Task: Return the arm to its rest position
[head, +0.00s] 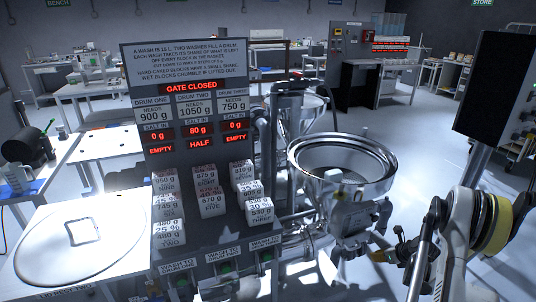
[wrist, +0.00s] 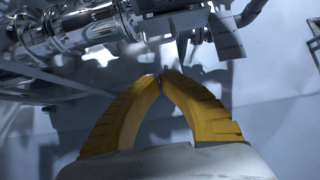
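My arm (head: 460,240) shows at the right edge of the head view, with a yellow band around a pale joint. It is to the right of the steel hopper bowl (head: 343,165) and apart from its rim. In the wrist view my gripper (wrist: 160,78) has its two yellow fingers drawn together at the tips. Nothing shows between them. Beyond the tips are the pale floor and steel pipework (wrist: 75,30). How far the fingertips are from the pipework I cannot tell.
A panel (head: 190,90) reads "GATE CLOSED", with 0 g, 80 g and 0 g below. Labelled white blocks (head: 209,200) stand on its sloped shelf. A round board (head: 50,248) with a square outline is at left. A dark screen (head: 497,80) stands at right. Floor behind the bowl is open.

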